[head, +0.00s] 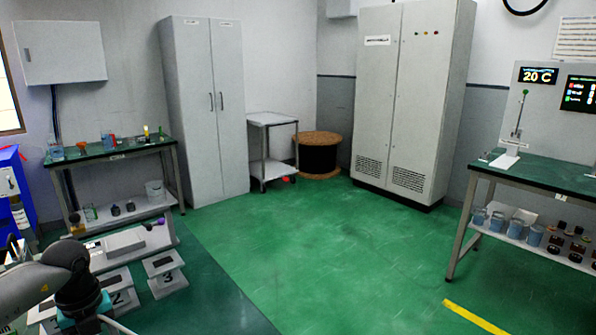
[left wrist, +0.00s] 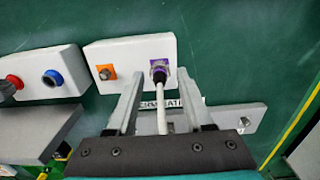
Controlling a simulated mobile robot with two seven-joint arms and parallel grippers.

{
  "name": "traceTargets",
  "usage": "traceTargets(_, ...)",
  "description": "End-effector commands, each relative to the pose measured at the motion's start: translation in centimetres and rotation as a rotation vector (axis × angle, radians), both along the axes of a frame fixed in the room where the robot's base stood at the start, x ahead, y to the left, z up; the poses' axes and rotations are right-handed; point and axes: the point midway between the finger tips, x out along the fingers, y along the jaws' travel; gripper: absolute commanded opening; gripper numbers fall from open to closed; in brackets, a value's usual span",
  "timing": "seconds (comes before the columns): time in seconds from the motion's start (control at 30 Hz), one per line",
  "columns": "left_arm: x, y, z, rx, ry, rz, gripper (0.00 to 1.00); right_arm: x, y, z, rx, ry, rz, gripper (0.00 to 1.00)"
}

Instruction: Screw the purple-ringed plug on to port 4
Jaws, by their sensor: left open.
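In the left wrist view, my left gripper (left wrist: 160,92) is open, its two grey fingers on either side of a white cable (left wrist: 167,118) and its dark plug (left wrist: 159,75). The plug sits in front of a purple square port (left wrist: 158,63) on a pale box (left wrist: 133,50). I cannot tell whether it is fully seated or whether a finger touches it. An orange square port (left wrist: 106,72) is left of it on the same box. In the head view, my left arm comes in at the lower left and its fingers are not visible. My right gripper is not in view.
A second box left of the pale box carries a blue-ringed port (left wrist: 52,78) and a red-ringed fitting (left wrist: 14,82). A grey plate (left wrist: 240,118) lies to the right. In the head view, numbered stands (head: 166,266) are near my left arm.

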Motion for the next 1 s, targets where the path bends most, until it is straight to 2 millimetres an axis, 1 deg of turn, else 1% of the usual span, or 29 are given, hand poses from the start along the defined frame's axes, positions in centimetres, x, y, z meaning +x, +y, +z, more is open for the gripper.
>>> traceTargets(0.77,-0.03,-0.01,-0.04,-0.001,0.001,0.0,0.52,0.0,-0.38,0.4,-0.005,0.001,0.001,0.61)
traceTargets(0.87,-0.03,-0.01,-0.04,-0.001,0.001,0.0,0.42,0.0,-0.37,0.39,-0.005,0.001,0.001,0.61)
traceTargets(1.0,-0.03,-0.01,-0.03,-0.001,0.001,0.0,0.27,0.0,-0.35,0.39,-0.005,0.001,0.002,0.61)
